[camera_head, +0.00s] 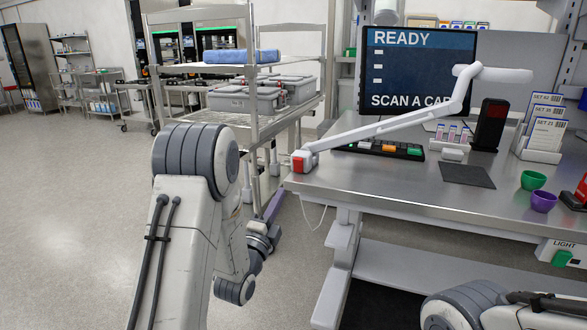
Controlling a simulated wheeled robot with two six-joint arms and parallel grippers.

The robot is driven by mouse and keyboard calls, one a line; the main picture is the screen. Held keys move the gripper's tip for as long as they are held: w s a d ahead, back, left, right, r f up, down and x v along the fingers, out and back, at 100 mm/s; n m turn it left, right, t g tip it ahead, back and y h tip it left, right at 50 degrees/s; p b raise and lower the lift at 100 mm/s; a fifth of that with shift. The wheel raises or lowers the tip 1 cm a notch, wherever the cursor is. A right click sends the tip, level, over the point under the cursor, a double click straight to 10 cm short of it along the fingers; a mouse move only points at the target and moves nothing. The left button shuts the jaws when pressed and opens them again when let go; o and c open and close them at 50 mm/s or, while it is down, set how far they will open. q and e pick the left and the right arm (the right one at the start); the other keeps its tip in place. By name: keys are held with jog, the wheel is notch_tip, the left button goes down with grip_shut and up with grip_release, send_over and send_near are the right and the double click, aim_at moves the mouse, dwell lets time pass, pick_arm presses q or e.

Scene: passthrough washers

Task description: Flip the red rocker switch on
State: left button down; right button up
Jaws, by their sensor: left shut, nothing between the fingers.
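A small red rocker switch (298,162) is on the white base of the desk lamp (310,153), at the near left corner of the steel workbench (350,185). My left arm rises in front of the trolley, and its wrist bends down beside the bench's left edge. My left gripper (274,206) is shut and empty. It is below and left of the switch, apart from it, and partly hidden by the wrist. Whether the rocker is pressed on is too small to tell. My right arm shows only at the lower right edge; its gripper is out of view.
A screen (418,70) reads "READY". A keypad (380,149), dark mat (467,176), green cup (533,180) and purple cup (543,201) are on the bench. A green switch (562,258) labelled "LIGHT" is on its front. A wire trolley (240,125) stands left.

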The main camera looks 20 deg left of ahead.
aim_at(298, 161)
pick_arm(q)
jog(key=p+x, duration=0.1)
jog(key=x, duration=1)
pick_arm(e)
jog(key=shift+r, duration=0.9)
pick_arm(q)
jog(key=shift+w+r+p, duration=0.2)
jog(key=shift+r+p, duration=0.3)
jog(key=shift+p, duration=0.35)
jog(key=shift+f+g, duration=0.25)
jog(key=shift+g, duration=0.05)
jog(key=shift+s+f+b, duration=0.1)
jog(key=shift+s+b, duration=0.05)
jog(key=shift+b, duration=0.2)
jog(key=s+b, duration=0.2)
jog(key=s, duration=1.1)
jog(key=shift+s+a, duration=0.3)
jog(key=shift+s, duration=0.1)
pick_arm(e)
jog(key=shift+s+a+f, duration=0.2)
jog(key=shift+s+f, duration=0.1)
jog(key=shift+f, duration=0.15)
jog(key=shift+s+a+f, duration=0.15)
jog(key=shift+s+f, duration=0.1)
jog(key=shift+f, duration=0.2)
